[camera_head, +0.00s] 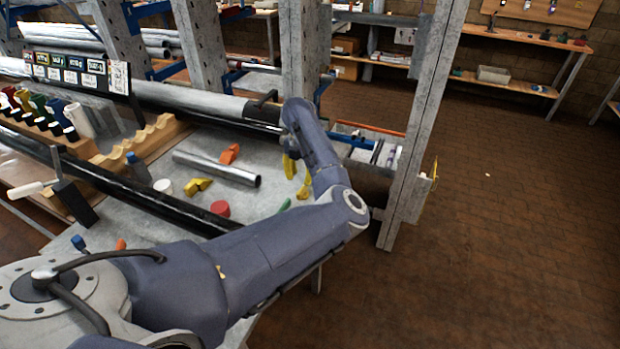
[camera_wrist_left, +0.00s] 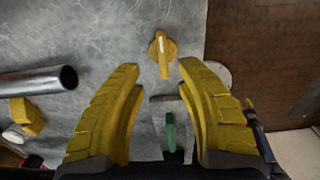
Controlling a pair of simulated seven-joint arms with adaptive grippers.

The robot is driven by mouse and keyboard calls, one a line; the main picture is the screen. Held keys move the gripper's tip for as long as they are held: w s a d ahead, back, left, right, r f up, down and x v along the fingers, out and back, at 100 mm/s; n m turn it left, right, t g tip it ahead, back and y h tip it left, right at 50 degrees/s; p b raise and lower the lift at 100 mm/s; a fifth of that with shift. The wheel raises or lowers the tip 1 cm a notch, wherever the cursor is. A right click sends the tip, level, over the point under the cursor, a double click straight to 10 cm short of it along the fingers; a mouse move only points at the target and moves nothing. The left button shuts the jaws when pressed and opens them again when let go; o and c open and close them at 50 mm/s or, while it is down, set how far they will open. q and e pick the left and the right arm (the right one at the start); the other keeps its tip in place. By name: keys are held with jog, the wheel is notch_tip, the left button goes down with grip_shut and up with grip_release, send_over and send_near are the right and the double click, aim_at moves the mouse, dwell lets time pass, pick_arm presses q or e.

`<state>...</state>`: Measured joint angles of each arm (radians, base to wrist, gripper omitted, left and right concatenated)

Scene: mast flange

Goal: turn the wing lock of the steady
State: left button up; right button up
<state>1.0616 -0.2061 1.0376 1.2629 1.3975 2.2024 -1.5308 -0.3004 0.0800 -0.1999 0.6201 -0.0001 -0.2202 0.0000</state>
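A yellow wing-shaped knob (camera_wrist_left: 162,47) with a white stripe, which looks like the wing lock, shows in the left wrist view at the upper middle. Its narrow end points down the picture, toward me. My left gripper (camera_wrist_left: 159,72) has its two yellow fingers spread to either side below the knob; nothing is held between them. I cannot tell the exact gap in depth. My right gripper is not in view.
A metal tube (camera_head: 215,168) lies on the grey bench, left of the gripper. A red cylinder (camera_head: 220,208), yellow blocks (camera_head: 197,186) and a green-handled item (camera_wrist_left: 170,132) are nearby. A black pipe (camera_head: 130,190) crosses the front. A grey upright post (camera_head: 420,120) stands at right.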

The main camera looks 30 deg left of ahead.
aim_at(302, 188)
pick_arm(q)
jog(key=shift+w+d+f, duration=0.1)
jog(key=shift+d+f, duration=0.15)
jog(key=shift+f, duration=3.15)
jog(key=shift+c, duration=0.2)
grip_shut()
